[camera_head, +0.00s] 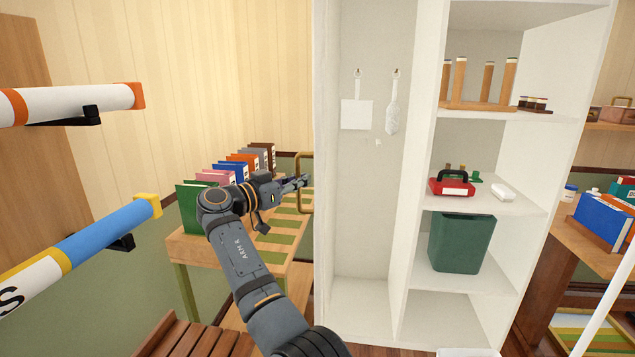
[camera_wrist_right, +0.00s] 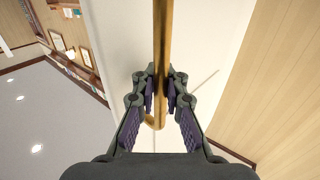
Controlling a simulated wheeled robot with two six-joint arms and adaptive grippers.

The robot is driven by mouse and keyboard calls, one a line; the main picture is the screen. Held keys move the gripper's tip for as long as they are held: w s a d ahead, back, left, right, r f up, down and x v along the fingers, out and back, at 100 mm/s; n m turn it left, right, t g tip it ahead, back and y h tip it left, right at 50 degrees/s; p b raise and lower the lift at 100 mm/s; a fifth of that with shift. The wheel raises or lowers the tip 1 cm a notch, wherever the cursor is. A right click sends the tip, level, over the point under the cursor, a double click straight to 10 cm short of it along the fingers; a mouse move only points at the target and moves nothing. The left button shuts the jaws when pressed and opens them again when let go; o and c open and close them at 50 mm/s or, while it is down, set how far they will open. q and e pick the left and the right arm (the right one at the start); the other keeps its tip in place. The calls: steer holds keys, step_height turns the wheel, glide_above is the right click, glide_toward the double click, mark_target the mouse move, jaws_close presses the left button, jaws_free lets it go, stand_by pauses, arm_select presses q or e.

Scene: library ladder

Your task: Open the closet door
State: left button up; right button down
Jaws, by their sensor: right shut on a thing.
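The white closet (camera_head: 375,290) stands in the middle of the head view with its interior exposed. Its door (camera_head: 323,150) shows as a narrow white panel, nearly edge-on, along the closet's left side. A brass bar handle (camera_head: 304,155) sticks out from the door's left face. My right gripper (camera_head: 305,182) is shut on the handle. In the right wrist view the brass bar (camera_wrist_right: 163,35) runs between the two fingers (camera_wrist_right: 160,92), with a white surface behind it. My left gripper is not in view.
Inside the closet are a stool (camera_head: 478,85), a red box (camera_head: 451,185) and a green bin (camera_head: 460,241). A low table with colored binders (camera_head: 190,210) stands behind my right arm. A slatted wooden bench (camera_head: 195,340) is below. Striped poles (camera_head: 85,240) jut in at left.

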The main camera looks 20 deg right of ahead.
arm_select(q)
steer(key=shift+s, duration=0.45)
arm_select(e)
steer(key=a, duration=0.1)
steer(key=w, duration=0.1)
steer(key=a, duration=0.1)
steer(key=shift+w+a+f, duration=0.25)
steer(key=shift+a+f, duration=0.1)
steer(key=c, duration=1.7)
jaws_free()
steer(key=shift+a, duration=0.1)
steer(key=o, duration=0.3)
steer(key=shift+s+a+r, duration=0.15)
steer(key=shift+a+r, duration=0.05)
steer(key=shift+r, duration=0.05)
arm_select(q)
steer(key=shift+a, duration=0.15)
arm_select(e)
steer(key=shift+d+r, duration=0.1)
steer(key=shift+d, duration=0.15)
steer(key=shift+d, duration=0.1)
